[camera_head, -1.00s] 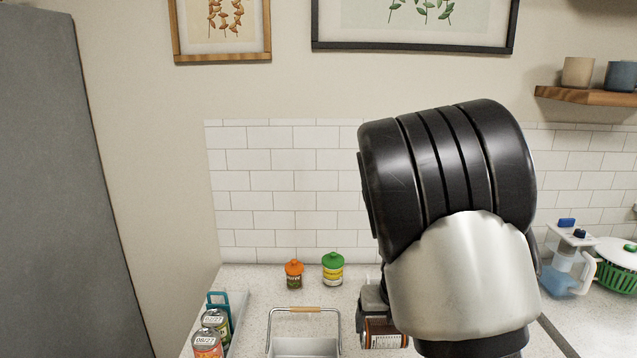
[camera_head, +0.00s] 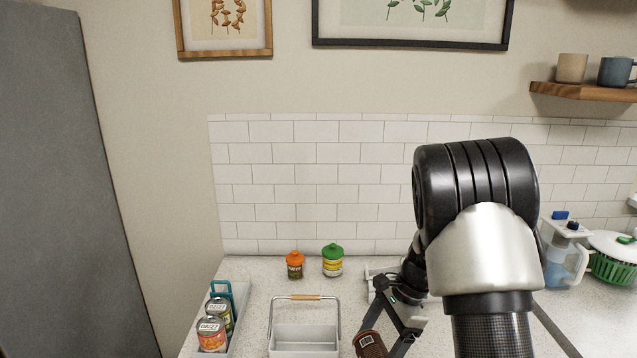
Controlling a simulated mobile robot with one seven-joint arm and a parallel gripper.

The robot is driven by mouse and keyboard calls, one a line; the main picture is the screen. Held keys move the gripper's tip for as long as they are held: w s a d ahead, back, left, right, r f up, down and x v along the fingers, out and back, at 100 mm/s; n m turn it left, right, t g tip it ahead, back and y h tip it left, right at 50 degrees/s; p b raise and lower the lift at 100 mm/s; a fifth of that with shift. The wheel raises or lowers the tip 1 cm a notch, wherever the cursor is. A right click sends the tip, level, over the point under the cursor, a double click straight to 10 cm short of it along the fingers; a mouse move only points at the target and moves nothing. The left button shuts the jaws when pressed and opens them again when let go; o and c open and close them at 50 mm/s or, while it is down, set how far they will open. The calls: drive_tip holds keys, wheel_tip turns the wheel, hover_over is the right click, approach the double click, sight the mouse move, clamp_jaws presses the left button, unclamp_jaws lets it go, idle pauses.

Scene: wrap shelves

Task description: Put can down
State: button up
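A can with a brown-red wrap and a pale label (camera_head: 370,345) is at the bottom of the picture, tilted, between the fingers of my gripper (camera_head: 384,334). The gripper appears shut on it; the can's lower part is cut off by the picture edge. The gripper is to the right of the white basket and in front of the jars. I cannot tell whether the can touches the counter. Two other cans, one red-orange (camera_head: 211,338) and one green (camera_head: 220,314), stand in a pale tray (camera_head: 240,300) on the left.
A white basket with a wooden handle (camera_head: 305,335) stands left of the gripper. An orange-lidded jar (camera_head: 295,266) and green-lidded jar (camera_head: 333,262) stand behind. A pitcher (camera_head: 566,262) and green colander (camera_head: 612,262) are right. Bare counter (camera_head: 262,283) shows between tray and basket.

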drive_tip(key=s+n+g+h, duration=0.1)
drive_tip(key=n, duration=0.3)
drive_tip(key=s+n+g+h, duration=0.1)
drive_tip(key=n, duration=0.3)
drive_tip(key=s+n+g+h, duration=0.1)
drive_tip(key=n, duration=0.3)
drive_tip(key=shift+s+d+r, duration=0.1)
drive_tip(key=shift+s+d, duration=0.3)
drive_tip(key=n, duration=0.1)
drive_tip(key=s+n+h, duration=0.1)
drive_tip(key=n, duration=0.1)
drive_tip(key=shift+d+r, duration=0.15)
drive_tip(key=shift+d, duration=0.25)
